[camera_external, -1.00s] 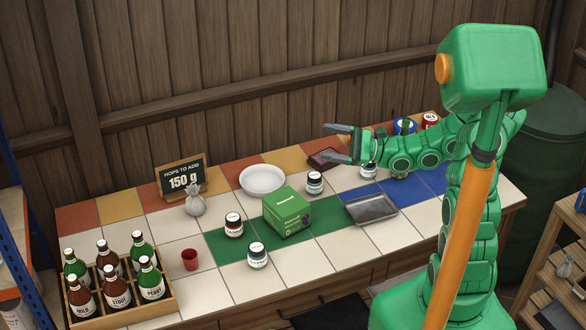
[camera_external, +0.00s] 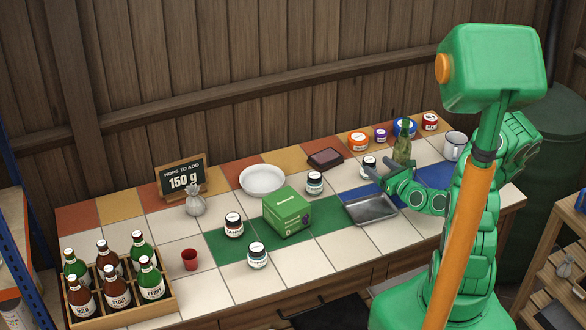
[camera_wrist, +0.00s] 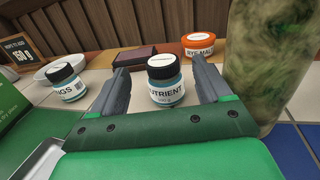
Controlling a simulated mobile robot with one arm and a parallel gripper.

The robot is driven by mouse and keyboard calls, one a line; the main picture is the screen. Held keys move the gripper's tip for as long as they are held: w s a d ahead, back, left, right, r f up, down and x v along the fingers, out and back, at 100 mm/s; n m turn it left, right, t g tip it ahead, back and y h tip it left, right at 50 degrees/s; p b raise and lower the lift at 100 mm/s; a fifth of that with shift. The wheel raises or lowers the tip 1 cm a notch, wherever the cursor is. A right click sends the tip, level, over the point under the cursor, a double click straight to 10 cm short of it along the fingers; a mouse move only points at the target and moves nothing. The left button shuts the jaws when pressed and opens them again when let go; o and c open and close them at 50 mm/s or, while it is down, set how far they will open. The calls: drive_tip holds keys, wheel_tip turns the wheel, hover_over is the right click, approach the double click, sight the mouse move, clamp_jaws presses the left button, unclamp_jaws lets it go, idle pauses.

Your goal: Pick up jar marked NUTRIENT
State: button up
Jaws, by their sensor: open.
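The NUTRIENT jar (camera_wrist: 166,90) is a small glass jar with a black-sided, white-topped lid, bluish contents and a white label reading "UTRIENT". It stands upright on the tiles. In the external view, the jar (camera_external: 368,164) is just beyond my gripper (camera_external: 377,178), partly hidden by it. In the wrist view, my gripper (camera_wrist: 160,75) is open and empty, with one finger on each side of the jar in the picture. The fingers show gaps to the jar. I cannot tell how far it sits between them in depth.
A green glass bottle (camera_external: 403,148) stands close on the right. A metal tray (camera_external: 372,209) lies in front and a green box (camera_external: 287,213) is to the left. Another jar (camera_wrist: 67,84), label ending "NGS", is left of my fingers. A dark flat block (camera_external: 325,158) lies behind.

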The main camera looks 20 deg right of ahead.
sight(362, 159)
drive_tip(key=shift+s+d+f, duration=0.1)
drive_tip(key=shift+d+f, duration=0.3)
drive_tip(key=shift+f, duration=0.15)
drive_tip(key=shift+x, duration=1.25)
drive_tip(key=shift+a+f+x, duration=0.1)
drive_tip(key=shift+a+x, duration=0.1)
drive_tip(key=shift+x, duration=0.7)
drive_tip(key=shift+a+f+x, duration=0.1)
drive_tip(key=shift+a+x, duration=0.05)
drive_tip(key=shift+x, duration=0.8)
drive_tip(key=shift+w+a, duration=0.1)
drive_tip(key=shift+w, duration=0.6)
drive_tip(key=c, duration=1.1)
drive_tip(key=shift+r, duration=0.15)
drive_tip(key=shift+c, duration=0.2)
wheel_tip(362, 159, up, 18)
